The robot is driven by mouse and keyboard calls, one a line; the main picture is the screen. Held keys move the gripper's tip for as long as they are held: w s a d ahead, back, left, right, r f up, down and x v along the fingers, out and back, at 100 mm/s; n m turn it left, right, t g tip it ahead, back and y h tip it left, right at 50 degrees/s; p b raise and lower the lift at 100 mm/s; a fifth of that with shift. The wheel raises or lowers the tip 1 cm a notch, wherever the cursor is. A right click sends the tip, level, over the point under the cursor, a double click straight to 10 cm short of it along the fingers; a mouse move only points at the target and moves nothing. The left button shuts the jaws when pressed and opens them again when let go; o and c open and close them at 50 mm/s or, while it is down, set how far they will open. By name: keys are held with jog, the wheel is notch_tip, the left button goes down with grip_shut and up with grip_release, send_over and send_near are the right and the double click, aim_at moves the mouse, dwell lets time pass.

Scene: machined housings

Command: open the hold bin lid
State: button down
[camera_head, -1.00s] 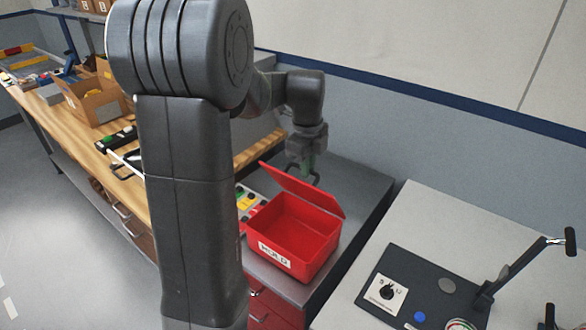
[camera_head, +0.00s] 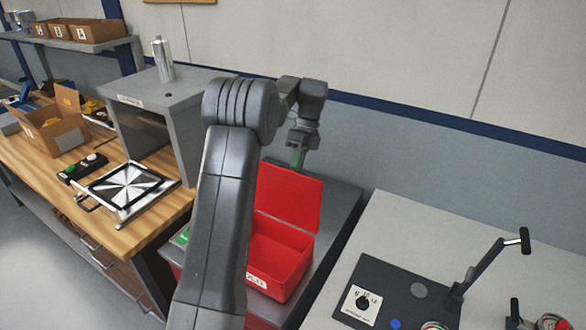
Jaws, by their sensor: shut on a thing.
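The red hold bin (camera_head: 283,262) sits on a grey cabinet top, and its white label is partly hidden by my arm. Its red lid (camera_head: 288,197) stands raised, close to upright, at the back edge of the bin. The inside of the bin shows and looks empty where I can see it. My gripper (camera_head: 298,157) is at the top edge of the lid, pointing down behind it. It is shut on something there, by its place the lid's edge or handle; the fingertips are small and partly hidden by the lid.
A grey bench with a dark fixture (camera_head: 400,300) and its lever (camera_head: 490,265) stands to the right. A wall runs behind the bin.

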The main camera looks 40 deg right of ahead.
jog(key=shift+d+f, duration=0.15)
jog(key=shift+f, duration=0.4)
jog(key=c, duration=1.5)
grip_release()
jog(key=shift+w+d, duration=0.1)
jog(key=shift+r, duration=0.2)
jog(key=shift+r, duration=0.1)
